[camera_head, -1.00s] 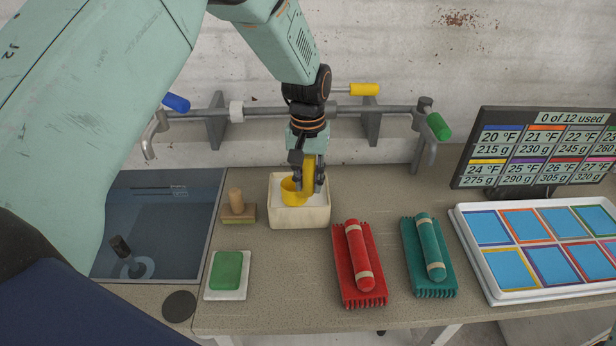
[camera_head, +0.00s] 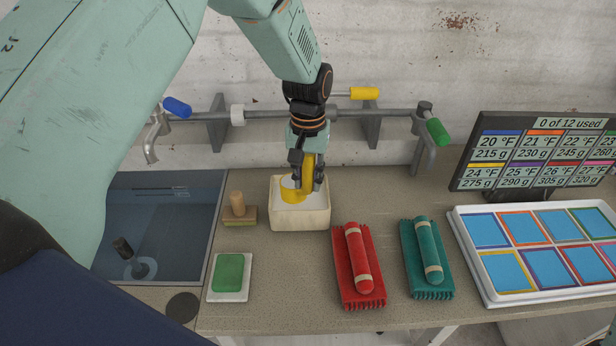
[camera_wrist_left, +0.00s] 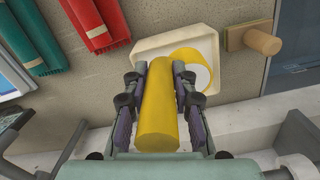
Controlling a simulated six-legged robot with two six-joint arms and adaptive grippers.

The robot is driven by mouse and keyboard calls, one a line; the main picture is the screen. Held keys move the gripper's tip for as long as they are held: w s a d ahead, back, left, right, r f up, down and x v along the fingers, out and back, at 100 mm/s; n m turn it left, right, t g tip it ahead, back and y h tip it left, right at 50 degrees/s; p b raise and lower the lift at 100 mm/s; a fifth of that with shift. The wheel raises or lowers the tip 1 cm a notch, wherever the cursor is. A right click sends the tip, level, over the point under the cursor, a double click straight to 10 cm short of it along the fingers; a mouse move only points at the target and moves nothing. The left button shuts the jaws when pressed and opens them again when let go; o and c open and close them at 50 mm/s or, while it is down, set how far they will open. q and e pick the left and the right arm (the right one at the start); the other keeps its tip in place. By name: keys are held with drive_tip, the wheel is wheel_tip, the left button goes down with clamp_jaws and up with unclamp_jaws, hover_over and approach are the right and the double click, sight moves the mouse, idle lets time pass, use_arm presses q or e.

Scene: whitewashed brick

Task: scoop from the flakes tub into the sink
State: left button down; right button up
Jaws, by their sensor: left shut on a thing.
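The flakes tub (camera_head: 302,218) is a cream, square tub on the counter, right of the sink; it also shows in the left wrist view (camera_wrist_left: 147,45). Pale white material shows inside it. My left gripper (camera_head: 308,184) is shut on the yellow handle of a yellow scoop (camera_head: 290,192). The scoop's round cup is down within the tub's opening, and white shows inside the cup in the left wrist view (camera_wrist_left: 188,60). How deep the cup sits is hard to tell. The sink (camera_head: 170,225) is a dark blue-grey basin at the left, partly hidden by my arm. My right gripper is not in view.
A wooden-handled brush (camera_head: 238,207) stands between sink and tub. A green block on a white dish (camera_head: 229,275) is in front. Red (camera_head: 358,265) and teal (camera_head: 427,260) ridged boards with rollers lie right. A pipe with coloured taps (camera_head: 340,112) runs behind. A tray (camera_head: 487,281) and screen stand far right.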

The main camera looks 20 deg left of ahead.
sight(309, 156)
use_arm(q)
drive_tip(key=shift+s+d+r+p, duration=0.15)
drive_tip(key=shift+r+p, duration=0.25)
drive_tip(key=shift+r, duration=0.5)
drive_tip(key=shift+r+p, duration=0.45)
drive_tip(key=shift+r, duration=0.05)
drive_tip(key=shift+w+r, duration=0.3)
drive_tip(key=shift+r, duration=0.2)
drive_tip(key=shift+s+r+t, duration=0.25)
drive_tip(key=shift+r+t, duration=0.05)
drive_tip(key=shift+r, duration=0.85)
drive_tip(key=shift+w+r+y, duration=0.2)
drive_tip(key=shift+r+y, duration=0.1)
drive_tip(key=shift+r, duration=0.55)
drive_tip(key=shift+s+r, duration=0.2)
drive_tip(key=shift+r, duration=1.05)
drive_tip(key=shift+w, duration=0.1)
drive_tip(key=shift+w, duration=0.1)
